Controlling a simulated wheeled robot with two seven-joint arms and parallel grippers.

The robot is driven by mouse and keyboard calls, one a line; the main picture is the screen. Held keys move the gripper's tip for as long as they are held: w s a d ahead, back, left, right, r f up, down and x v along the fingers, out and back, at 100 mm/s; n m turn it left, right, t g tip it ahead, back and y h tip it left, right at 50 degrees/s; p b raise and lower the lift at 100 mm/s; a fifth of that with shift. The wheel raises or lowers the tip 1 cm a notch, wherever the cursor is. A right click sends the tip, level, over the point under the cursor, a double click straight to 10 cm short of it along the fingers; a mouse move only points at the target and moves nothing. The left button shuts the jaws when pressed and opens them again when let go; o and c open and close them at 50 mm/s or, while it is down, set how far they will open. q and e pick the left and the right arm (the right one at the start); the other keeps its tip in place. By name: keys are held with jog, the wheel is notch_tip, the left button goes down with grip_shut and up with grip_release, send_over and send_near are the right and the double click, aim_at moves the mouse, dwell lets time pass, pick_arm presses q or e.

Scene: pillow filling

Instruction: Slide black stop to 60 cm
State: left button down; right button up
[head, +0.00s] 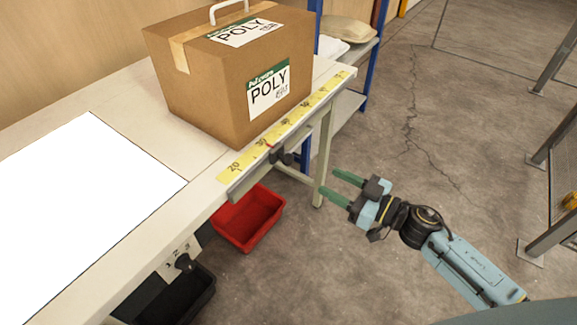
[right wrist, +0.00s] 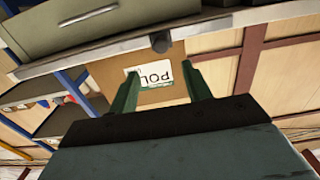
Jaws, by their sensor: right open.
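The black stop (head: 280,156) sits on the rail at the table's front edge, under the yellow ruler (head: 290,124). A small red mark shows on the ruler above the stop, close to the 30. In the right wrist view a dark round knob (right wrist: 160,42), apparently the stop's, shows between the fingers. My right gripper (head: 329,181) has green fingers, which also show in the right wrist view (right wrist: 158,75). It is open and empty, out in front of the rail, right of the stop and apart from it. My left gripper is not in view.
A cardboard box (head: 190,95) marked POLY stands on the table (head: 110,95) behind the ruler. A red bin (head: 249,216) and a black bin (head: 185,297) are below the table.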

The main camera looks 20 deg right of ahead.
aim_at(291, 160)
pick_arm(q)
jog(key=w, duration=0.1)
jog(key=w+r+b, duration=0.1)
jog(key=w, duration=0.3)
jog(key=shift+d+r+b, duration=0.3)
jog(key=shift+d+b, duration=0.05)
pick_arm(e)
jog(key=x, duration=1.3)
jog(key=shift+a+r, duration=0.1)
jog(key=shift+a, duration=0.05)
jog(key=c, duration=1)
jog(key=shift+w, duration=0.1)
jog(key=shift+c, duration=0.2)
